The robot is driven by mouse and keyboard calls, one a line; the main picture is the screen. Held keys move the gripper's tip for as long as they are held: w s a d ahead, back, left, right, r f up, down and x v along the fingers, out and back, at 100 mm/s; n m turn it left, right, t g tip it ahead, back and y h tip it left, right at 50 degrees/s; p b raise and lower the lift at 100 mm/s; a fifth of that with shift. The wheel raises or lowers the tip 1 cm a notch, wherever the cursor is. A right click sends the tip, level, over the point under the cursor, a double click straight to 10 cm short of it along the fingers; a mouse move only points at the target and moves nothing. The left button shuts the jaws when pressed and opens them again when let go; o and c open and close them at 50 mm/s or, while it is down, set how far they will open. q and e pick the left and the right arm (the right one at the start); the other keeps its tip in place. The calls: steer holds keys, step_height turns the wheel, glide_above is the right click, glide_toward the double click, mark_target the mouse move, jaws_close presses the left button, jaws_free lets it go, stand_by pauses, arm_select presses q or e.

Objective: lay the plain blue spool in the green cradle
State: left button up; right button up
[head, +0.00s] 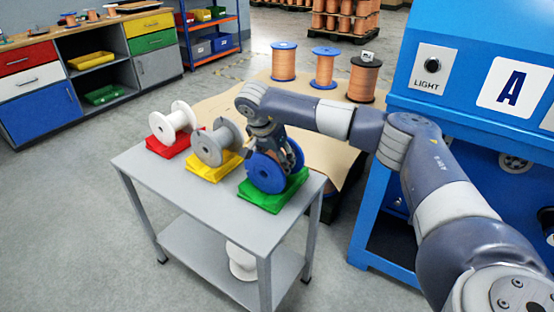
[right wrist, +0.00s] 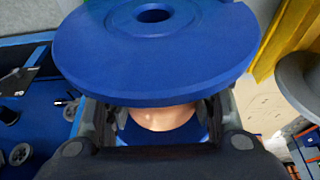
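The blue spool (head: 268,174) stands on its rim at the green cradle (head: 283,194), on the near right of the grey table. Its lower edge appears to sit in the cradle; the exact contact is hidden. In the right wrist view a broad blue flange of the spool (right wrist: 155,50) fills the top, with a copper-coloured core below it. My right gripper (head: 284,157) reaches down from above, its fingers (right wrist: 165,112) closed around the core between the flanges. My left gripper is in neither view.
On the grey table (head: 152,182), a white spool (head: 173,122) rests in a red cradle (head: 168,147) and a grey spool (head: 217,143) in a yellow cradle (head: 215,168). Copper spools (head: 324,68) stand behind. A blue machine (head: 450,50) is at the right.

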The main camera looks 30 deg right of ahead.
steer(key=o, duration=0.5)
steer(key=shift+r, duration=0.2)
steer(key=shift+a, duration=0.1)
steer(key=shift+f, duration=0.1)
